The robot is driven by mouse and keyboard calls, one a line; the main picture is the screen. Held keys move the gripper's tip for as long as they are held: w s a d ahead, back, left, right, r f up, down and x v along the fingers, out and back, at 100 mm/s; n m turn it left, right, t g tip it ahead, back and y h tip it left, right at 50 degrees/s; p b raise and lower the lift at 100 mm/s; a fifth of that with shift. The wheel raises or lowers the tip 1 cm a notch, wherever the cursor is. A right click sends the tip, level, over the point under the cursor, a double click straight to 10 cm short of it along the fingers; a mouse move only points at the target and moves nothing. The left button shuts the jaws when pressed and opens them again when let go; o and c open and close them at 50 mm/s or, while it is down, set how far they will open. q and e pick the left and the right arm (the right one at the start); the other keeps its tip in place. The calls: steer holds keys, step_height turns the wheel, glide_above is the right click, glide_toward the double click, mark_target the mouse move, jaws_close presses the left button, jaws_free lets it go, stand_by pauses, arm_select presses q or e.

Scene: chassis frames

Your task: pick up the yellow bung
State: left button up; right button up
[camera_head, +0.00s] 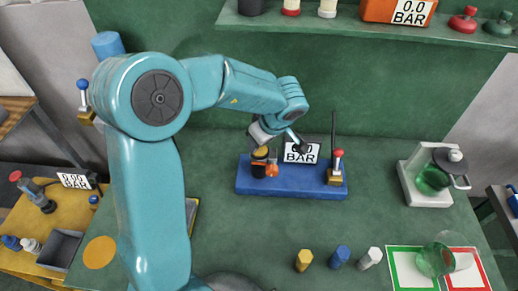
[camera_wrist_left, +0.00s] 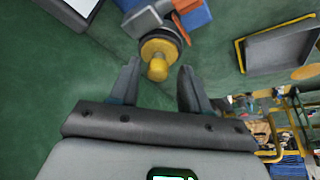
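A yellow bung (camera_wrist_left: 157,62) with a knob-like end sits in a dark round fitting in the left wrist view. In the head view its yellow part (camera_head: 260,154) shows small at the left end of the blue base (camera_head: 300,190). My left gripper (camera_wrist_left: 158,72) is open, with one finger on each side of the bung's end. I see a gap on both sides, so it is not gripping. In the head view the left gripper (camera_head: 278,140) is above the blue base and partly hides the fitting. My right gripper is not in view.
Yellow (camera_head: 304,260), blue (camera_head: 340,257) and white (camera_head: 370,258) pieces stand on the green bench in front. A pressure display (camera_head: 301,152) and a red-knobbed valve (camera_head: 337,165) are on the blue base. A flask (camera_head: 435,178) stands right. The bench between is clear.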

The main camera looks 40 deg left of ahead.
arm_select(q)
steer(key=shift+a, duration=0.1)
steer(key=c, duration=0.5)
steer(key=shift+w, duration=0.15)
jaws_close()
